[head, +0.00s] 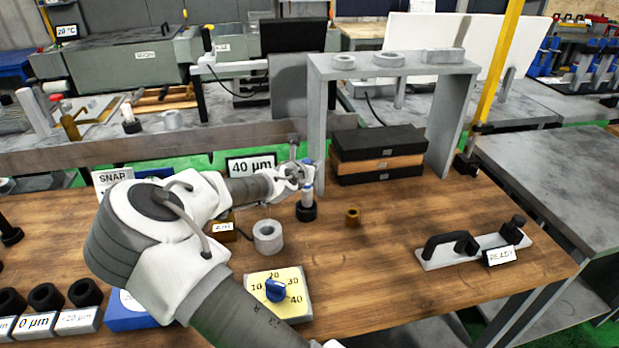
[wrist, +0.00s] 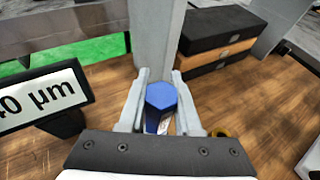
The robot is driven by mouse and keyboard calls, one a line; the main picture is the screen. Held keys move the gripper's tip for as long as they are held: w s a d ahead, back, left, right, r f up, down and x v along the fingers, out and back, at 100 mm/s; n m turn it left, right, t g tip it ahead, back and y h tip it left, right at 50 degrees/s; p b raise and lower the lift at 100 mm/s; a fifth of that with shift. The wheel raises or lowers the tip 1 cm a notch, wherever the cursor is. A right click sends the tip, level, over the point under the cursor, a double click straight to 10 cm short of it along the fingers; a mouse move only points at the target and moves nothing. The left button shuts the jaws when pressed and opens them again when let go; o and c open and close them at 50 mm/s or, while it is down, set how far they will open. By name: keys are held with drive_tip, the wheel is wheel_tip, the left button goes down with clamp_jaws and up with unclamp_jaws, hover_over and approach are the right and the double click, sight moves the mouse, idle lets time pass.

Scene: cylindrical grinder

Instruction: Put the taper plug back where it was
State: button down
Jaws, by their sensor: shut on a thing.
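My gripper (head: 304,176) is shut on the taper plug, an upright slim pale piece with a blue top (head: 308,162). In the wrist view the plug's blue six-sided top (wrist: 161,96) sits between the two pale fingers of my gripper (wrist: 160,105). A black round foot (head: 306,211) shows right below the plug, near the wooden bench top. I cannot tell whether that foot is part of the plug or a separate holder, or whether it touches the bench.
A grey arch (head: 316,120) stands just behind my gripper, with stacked cases (head: 380,152) under it. The 40 µm display (head: 251,165), a grey ring (head: 267,237), a yellow dial box (head: 298,302) and a small brass ring (head: 353,216) are nearby.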

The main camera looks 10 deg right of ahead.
drive_tip(key=shift+w+f, duration=0.15)
drive_tip(key=shift+f, duration=1.85)
drive_tip(key=shift+f+b, duration=0.15)
drive_tip(key=shift+b, duration=0.15)
drive_tip(key=c, duration=0.6)
unclamp_jaws()
drive_tip(key=shift+f, duration=0.1)
